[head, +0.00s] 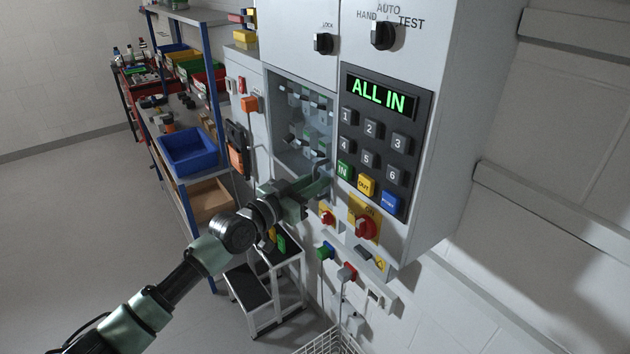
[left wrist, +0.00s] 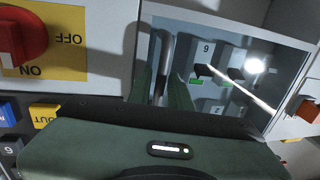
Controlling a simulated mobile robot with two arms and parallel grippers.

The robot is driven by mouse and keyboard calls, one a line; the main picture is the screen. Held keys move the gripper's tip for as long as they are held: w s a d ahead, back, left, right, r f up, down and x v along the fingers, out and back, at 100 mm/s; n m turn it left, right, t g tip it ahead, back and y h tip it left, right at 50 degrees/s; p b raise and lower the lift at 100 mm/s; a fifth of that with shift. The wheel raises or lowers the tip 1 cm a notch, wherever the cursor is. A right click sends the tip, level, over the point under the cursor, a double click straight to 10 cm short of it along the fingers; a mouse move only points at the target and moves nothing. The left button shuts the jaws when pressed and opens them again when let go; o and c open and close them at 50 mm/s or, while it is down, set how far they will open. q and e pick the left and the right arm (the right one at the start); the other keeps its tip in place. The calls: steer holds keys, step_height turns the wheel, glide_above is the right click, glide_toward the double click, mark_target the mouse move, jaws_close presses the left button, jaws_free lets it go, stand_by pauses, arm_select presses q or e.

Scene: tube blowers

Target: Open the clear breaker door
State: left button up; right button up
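The clear breaker door (head: 290,150) is a see-through pane on the grey cabinet's front, with several breakers behind it. It looks shut in its frame; a slight gap could not be made out. My left gripper (head: 322,180) is at the door's lower right edge. In the left wrist view the door (left wrist: 235,50) shows turned over, and an upright grey handle bar (left wrist: 165,50) stands between the fingers of my left gripper (left wrist: 161,85). Whether the fingers press on the bar is not clear. My right gripper is not in view.
A keypad panel (head: 386,140) reading "ALL IN" is right of the door. A red rotary switch (head: 366,228) sits below the keypad. Blue-post shelving with a blue bin (head: 188,152) is on the left, and a step stool (head: 262,285) stands below. Open floor lies left.

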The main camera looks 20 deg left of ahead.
arm_select(q)
jaws_close()
stand_by(1.4)
